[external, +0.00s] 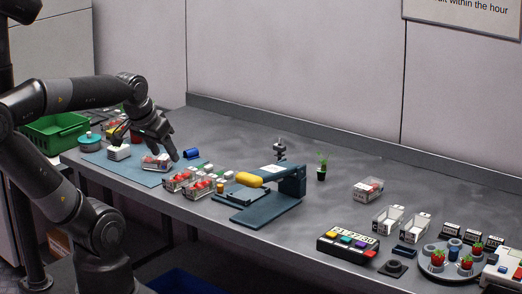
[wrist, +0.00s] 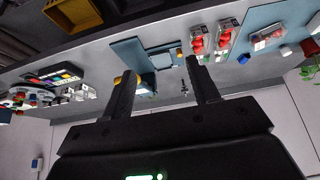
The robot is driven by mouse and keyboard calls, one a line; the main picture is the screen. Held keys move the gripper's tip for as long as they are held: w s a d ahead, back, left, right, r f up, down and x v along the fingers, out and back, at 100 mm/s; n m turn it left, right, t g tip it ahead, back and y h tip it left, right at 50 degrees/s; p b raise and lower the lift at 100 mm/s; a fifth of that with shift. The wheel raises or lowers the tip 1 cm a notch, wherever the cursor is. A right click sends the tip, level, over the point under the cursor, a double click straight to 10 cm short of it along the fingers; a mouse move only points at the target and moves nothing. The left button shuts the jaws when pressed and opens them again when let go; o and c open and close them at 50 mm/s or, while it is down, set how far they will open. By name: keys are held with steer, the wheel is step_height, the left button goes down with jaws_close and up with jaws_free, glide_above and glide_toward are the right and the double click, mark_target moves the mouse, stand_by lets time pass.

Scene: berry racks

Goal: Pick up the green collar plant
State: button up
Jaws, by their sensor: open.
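A small plant (external: 321,167) with thin green leaves stands upright in a dark pot on the bench, right of the blue press-like stand. Its collar colour is too small to tell. Green leaves (wrist: 309,68) also show at the right edge of the wrist view; I cannot tell whether they belong to the same plant. My gripper (external: 157,146) is over the left part of the bench, above the blue mat and well left of the potted plant. In the wrist view my gripper (wrist: 160,70) has its two fingers apart with nothing held between them.
The blue stand (external: 290,183) with a yellow handle rises between my gripper and the plant. Berry punnets (external: 180,181) sit on the near side. A button box (external: 347,244) and a round tray (external: 432,266) are at right. Bench behind the plant is clear.

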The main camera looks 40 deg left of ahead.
steer(key=shift+w, duration=0.1)
steer(key=shift+c, duration=0.4)
steer(key=w+d+r, duration=0.1)
steer(key=w+r, duration=0.2)
steer(key=w, duration=0.4)
steer(key=w+d+r, duration=0.1)
steer(key=w+r, duration=0.1)
steer(key=w, duration=0.5)
steer(key=g, duration=0.1)
glide_above(322, 169)
steer(key=f, duration=1.3)
steer(key=s+f, duration=0.1)
steer(key=f, duration=0.5)
steer(key=shift+d+f, duration=0.1)
steer(key=shift+f, duration=0.3)
steer(key=x, duration=0.5)
steer(key=shift+s+a+f, duration=0.25)
steer(key=shift+a, duration=0.1)
steer(key=c, duration=1)
steer(key=shift+o, duration=0.2)
